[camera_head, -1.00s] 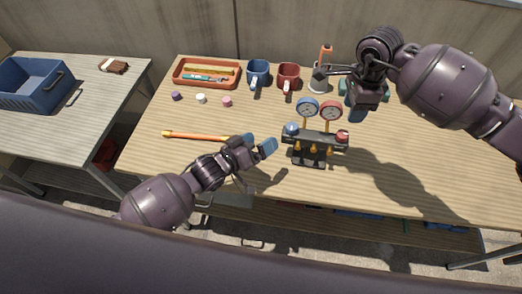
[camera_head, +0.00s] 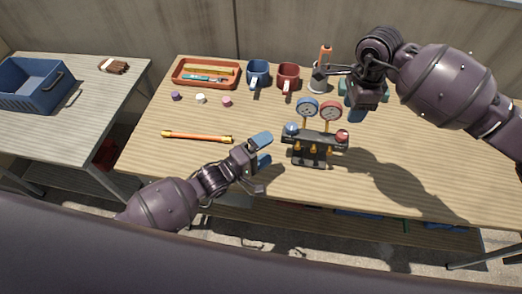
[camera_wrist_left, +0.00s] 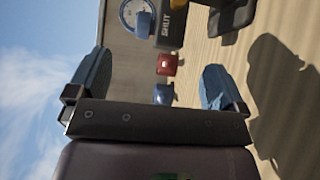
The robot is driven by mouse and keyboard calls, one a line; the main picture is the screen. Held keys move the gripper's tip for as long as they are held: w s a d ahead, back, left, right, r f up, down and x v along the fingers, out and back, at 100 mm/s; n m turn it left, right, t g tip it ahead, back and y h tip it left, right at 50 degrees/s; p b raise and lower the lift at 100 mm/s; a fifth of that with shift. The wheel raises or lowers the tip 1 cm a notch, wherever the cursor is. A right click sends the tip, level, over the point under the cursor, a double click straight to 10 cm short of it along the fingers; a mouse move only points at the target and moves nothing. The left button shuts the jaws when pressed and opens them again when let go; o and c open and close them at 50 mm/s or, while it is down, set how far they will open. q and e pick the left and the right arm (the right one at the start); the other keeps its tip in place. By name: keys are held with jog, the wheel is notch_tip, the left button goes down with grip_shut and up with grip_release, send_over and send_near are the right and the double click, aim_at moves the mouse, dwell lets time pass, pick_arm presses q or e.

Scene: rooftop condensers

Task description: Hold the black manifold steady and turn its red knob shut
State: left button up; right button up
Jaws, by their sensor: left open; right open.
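The black manifold (camera_head: 315,139) stands upright on the wooden bench, with a blue and a red gauge above it. Its red knob (camera_head: 342,136) is at the right end and a blue knob (camera_head: 291,129) at the left end. My left gripper (camera_head: 265,150) is open and empty, just left of the manifold and apart from it. In the left wrist view, the manifold's black end with a "SHUT" label (camera_wrist_left: 172,23) shows at the top, beyond the open fingers (camera_wrist_left: 157,86). My right gripper (camera_head: 360,112) is open above the bench, behind and right of the red knob.
A blue mug (camera_head: 258,72), a red mug (camera_head: 288,76) and an orange-handled tool in a holder (camera_head: 319,77) stand behind the manifold. An orange rod (camera_head: 197,137), small caps and an orange tray (camera_head: 207,85) lie to the left. The bench in front of the manifold is clear.

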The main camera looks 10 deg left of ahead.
aim_at(285, 137)
pick_arm(q)
jog(key=x, duration=0.9)
jog(key=shift+w+d, duration=0.2)
jog(key=shift+w, duration=0.1)
jog(key=c, duration=1.7)
pick_arm(e)
jog(key=shift+o, duration=1.9)
jog(key=shift+r, duration=0.1)
notch_tip(285, 137, down, 10)
jog(key=n, duration=0.4)
jog(key=c, duration=0.9)
